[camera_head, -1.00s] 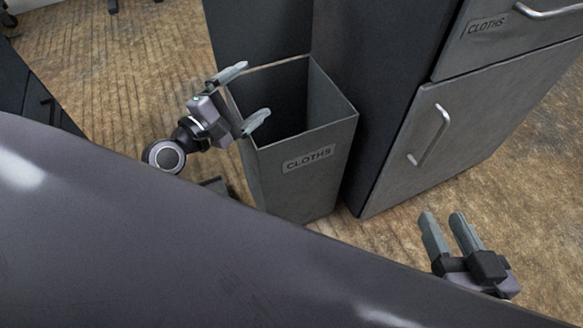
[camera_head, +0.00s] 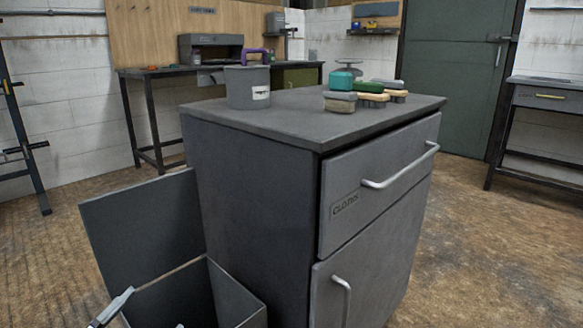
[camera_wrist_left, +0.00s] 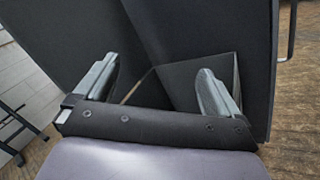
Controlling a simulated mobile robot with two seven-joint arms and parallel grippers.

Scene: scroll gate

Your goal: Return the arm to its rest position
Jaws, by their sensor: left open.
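My right gripper is out of view.
A grey cabinet (camera_head: 255,215) with a cloths drawer (camera_head: 375,190) and a door below stands beside the bin. On its top are a grey bucket (camera_head: 247,88) and several brushes or blocks (camera_head: 372,100). A workbench (camera_head: 150,72) stands behind. Open floor (camera_head: 480,240) lies to the right.

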